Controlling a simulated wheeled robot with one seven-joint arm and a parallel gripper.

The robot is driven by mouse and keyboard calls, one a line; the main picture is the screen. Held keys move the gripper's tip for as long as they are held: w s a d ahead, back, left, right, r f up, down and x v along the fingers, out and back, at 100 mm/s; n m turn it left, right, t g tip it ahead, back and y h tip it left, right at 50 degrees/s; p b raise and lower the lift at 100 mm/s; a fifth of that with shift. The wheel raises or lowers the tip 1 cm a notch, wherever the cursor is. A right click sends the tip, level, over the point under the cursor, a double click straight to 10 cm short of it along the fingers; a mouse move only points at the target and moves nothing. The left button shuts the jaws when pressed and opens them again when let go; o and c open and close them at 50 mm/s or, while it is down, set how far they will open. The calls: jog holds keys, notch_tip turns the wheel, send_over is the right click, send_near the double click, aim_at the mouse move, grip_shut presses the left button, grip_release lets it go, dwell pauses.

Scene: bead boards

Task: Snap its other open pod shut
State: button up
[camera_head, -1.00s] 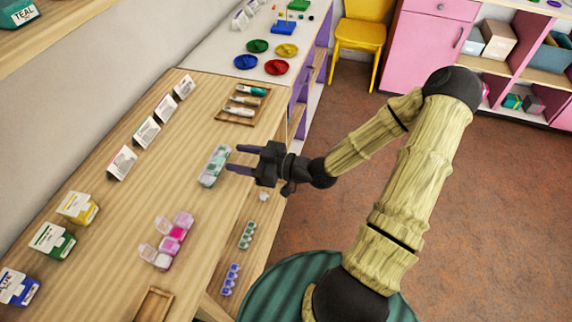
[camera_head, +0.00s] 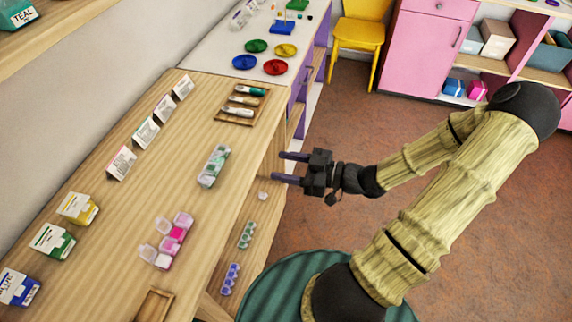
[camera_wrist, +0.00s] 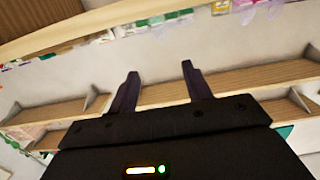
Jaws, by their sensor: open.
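A pink pod box (camera_head: 171,244) lies on the wooden table. Pale lids stick out at its left side and look open; I cannot tell exactly how many. A green pod box (camera_head: 212,167) lies farther back near the table's right edge; its lids are too small to judge surely. My gripper (camera_head: 286,168) is open and empty, right of the green box, past the table edge and apart from both boxes. In the wrist view its two fingers (camera_wrist: 160,72) stand apart with nothing between them, and neither box can be made out there.
A wooden tray (camera_head: 222,117) with several tubes lies at the back of the table. White cards (camera_head: 146,133) and labelled yellow, green and blue boxes line the left side. A lower shelf (camera_head: 262,215) holds small green and blue pod strips.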

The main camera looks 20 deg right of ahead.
jog(key=shift+c, duration=0.2)
jog(key=c, duration=0.3)
jog(key=shift+w+f, duration=0.15)
jog(key=shift+f, duration=0.2)
jog(key=c, duration=0.4)
jog(key=f+h, duration=0.1)
jog(key=w+f+g+h, duration=0.1)
jog(key=f, duration=0.1)
jog(key=f+m+g+h, duration=0.1)
jog(key=h, duration=0.1)
jog(key=shift+w+a+f, duration=0.2)
jog(key=shift+w+f, duration=0.05)
grip_shut()
jog(key=s+a+r+m+g+h, duration=0.2)
jog(key=s+r+m+g+h, duration=0.3)
jog(key=r+m+h, duration=0.3)
jog(key=shift+s+a+m+g+h, duration=0.3)
jog(key=shift+s+m+g+h, duration=0.1)
jog(key=shift+s+m+h, duration=0.4)
